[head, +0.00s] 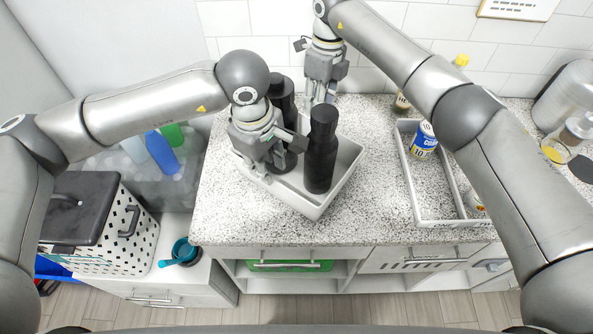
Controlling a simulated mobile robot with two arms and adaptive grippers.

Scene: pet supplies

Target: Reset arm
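My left gripper (277,157) is low over a white tray (341,182) on the speckled counter, at the tray's left side. Its fingers are beside a black bottle (281,92), which is partly hidden behind the gripper and wrist; whether they grip it cannot be told. A second black bottle (321,158) stands upright in the tray, just right of the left gripper. My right gripper (320,98) points down behind the tray, near the back wall. Its fingers look apart with nothing between them.
A second white tray (413,184) at right holds a blue and white can (424,141). A glass jar (566,142) stands farther right. The counter between the trays is clear.

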